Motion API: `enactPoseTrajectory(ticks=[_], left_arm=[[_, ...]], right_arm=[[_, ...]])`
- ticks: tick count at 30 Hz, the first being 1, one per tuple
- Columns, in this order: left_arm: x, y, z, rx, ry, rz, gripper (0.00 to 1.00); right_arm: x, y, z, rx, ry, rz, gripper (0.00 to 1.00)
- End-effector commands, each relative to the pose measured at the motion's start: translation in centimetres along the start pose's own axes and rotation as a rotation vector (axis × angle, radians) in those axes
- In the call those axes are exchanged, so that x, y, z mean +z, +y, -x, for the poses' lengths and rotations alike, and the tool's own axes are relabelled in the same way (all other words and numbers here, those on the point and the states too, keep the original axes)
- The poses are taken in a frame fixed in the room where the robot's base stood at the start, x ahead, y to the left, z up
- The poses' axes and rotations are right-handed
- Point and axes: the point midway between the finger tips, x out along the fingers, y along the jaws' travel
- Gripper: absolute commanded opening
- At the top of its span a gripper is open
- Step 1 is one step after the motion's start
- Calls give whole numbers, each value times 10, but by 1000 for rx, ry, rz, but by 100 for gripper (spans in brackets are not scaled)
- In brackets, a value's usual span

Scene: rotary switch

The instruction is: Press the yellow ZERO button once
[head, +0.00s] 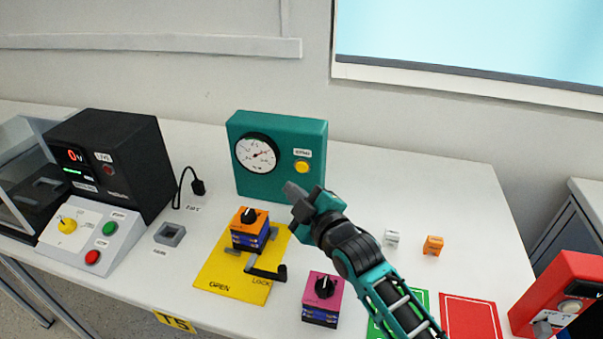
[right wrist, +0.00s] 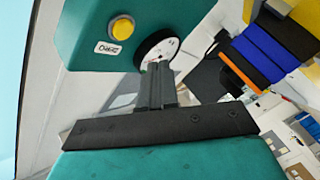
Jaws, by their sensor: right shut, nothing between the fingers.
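The yellow button (head: 302,167) is on the front of a teal gauge box (head: 230,130), right of a round white dial (head: 257,153), under a small white label. In the right wrist view the button (right wrist: 122,27) is up and left of my fingertips, apart from them. My right gripper (head: 292,192) is shut and empty, in front of the box and lower than the button in the head view. Its fingers (right wrist: 156,85) point toward the box near the dial. The exact gap to the box face is hard to tell. My left gripper does not show.
An orange-topped switch block (head: 249,229) stands on a yellow plate (head: 225,283) left of my right arm. A magenta block (head: 321,298) stands in front. A black meter (head: 110,160) and a button console (head: 90,235) are at left. The table right of the box is mostly clear.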

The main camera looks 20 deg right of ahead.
Motion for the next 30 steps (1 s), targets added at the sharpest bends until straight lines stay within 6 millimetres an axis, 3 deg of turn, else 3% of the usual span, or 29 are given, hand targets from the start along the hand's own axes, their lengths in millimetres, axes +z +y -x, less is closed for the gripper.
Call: enactPoseTrajectory(ticks=[10, 30], left_arm=[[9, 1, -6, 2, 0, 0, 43], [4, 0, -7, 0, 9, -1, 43]], right_arm=[[18, 19, -25, 2, 1, 2, 0], [20, 21, -28, 1, 0, 0, 0]])
